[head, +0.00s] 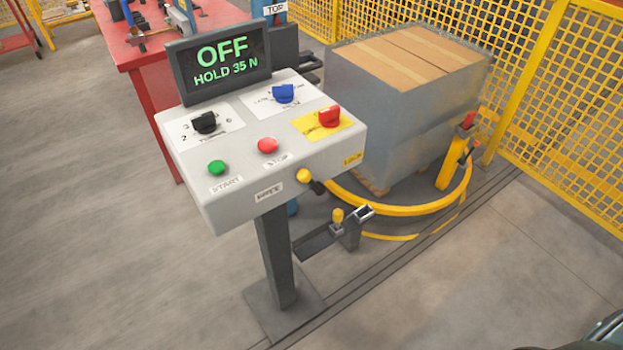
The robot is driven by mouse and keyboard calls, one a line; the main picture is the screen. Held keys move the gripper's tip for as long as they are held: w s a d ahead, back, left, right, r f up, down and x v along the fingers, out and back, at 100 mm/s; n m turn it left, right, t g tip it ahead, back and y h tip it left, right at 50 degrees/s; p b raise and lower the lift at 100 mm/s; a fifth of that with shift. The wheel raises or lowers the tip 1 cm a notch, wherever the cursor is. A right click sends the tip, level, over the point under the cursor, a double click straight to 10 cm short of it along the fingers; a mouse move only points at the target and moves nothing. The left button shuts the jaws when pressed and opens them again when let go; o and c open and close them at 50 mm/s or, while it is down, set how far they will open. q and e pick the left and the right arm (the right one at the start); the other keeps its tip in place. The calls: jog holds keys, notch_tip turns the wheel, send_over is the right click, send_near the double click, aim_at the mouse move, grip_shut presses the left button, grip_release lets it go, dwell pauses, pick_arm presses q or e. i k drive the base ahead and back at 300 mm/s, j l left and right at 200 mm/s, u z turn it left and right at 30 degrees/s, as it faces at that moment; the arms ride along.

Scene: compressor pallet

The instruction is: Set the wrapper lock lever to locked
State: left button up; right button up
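The control console (240,165) stands on a dark post, its display (222,65) reading OFF, HOLD 35 N. A small yellow tag (352,158), seeming to read LOCK, is on its right side face. A yellow round knob with a short black handle (304,176) sits lower on that side; I cannot tell for certain that it is the lock lever, or its setting. Neither gripper is in view.
Black (205,122) and blue (283,93) selectors and green (217,167) and red (267,146) buttons share the panel. A wrapped pallet load (395,120) stands behind, ringed by a low yellow rail (400,210). Yellow fencing (570,120) closes the right. Floor at left is clear.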

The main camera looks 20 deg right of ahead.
aim_at(304, 175)
jog(key=l+u, duration=0.3)
jog(key=l, duration=0.35)
jog(key=k+l+u, duration=0.1)
jog(key=l+u, duration=0.25)
jog(key=l, duration=0.35)
jog(key=k, duration=0.25)
